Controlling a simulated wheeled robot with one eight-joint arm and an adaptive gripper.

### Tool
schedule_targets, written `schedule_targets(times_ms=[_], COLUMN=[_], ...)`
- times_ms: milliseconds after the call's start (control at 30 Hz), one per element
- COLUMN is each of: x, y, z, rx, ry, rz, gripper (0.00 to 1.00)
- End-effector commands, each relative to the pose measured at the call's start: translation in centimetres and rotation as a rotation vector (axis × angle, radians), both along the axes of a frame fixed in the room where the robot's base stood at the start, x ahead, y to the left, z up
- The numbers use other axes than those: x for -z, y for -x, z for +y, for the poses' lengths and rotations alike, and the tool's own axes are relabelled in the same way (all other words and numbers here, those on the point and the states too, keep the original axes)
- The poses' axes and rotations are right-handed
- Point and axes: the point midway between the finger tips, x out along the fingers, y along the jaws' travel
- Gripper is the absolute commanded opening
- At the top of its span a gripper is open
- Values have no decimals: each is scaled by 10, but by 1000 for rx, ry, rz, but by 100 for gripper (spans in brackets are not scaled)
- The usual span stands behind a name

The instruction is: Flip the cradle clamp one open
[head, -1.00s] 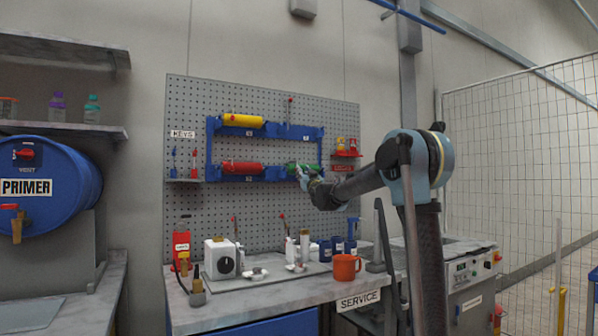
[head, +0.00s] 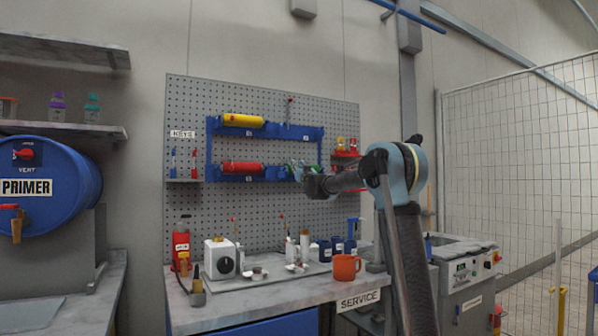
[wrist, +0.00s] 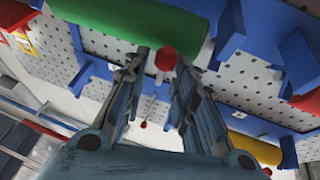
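My gripper (head: 297,168) is at the lower right slot of the blue roller rack (head: 215,142) on the pegboard, in front of the green roller (head: 314,168). In the wrist view the two fingers (wrist: 161,68) are apart. A red knob (wrist: 166,57) shows between the fingertips, beside the green roller (wrist: 130,22); I cannot tell whether they touch it. The knob may belong to a cradle clamp, but I see no label to tell which. The gripper hides this part of the rack in the head view.
The yellow roller (head: 243,120) and red roller (head: 243,168) lie in the rack's left slots. A small shelf with red and yellow items (head: 347,146) is close on the right. The bench below holds an orange mug (head: 346,267), a white box (head: 220,258) and red-tipped levers.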

Motion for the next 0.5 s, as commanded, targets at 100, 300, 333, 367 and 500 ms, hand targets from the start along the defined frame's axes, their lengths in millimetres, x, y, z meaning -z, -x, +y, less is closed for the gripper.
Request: schedule_targets(times_ms=[100, 300, 333, 367, 500], x=[0, 0, 0, -1, -5], y=[0, 0, 0, 0, 1], z=[0, -1, -1, -1, -2], rx=[0, 0, 0, 1, 1], ry=[0, 2, 2, 5, 21], rz=[0, 1, 3, 7, 32], gripper=[0, 0, 0, 0, 0])
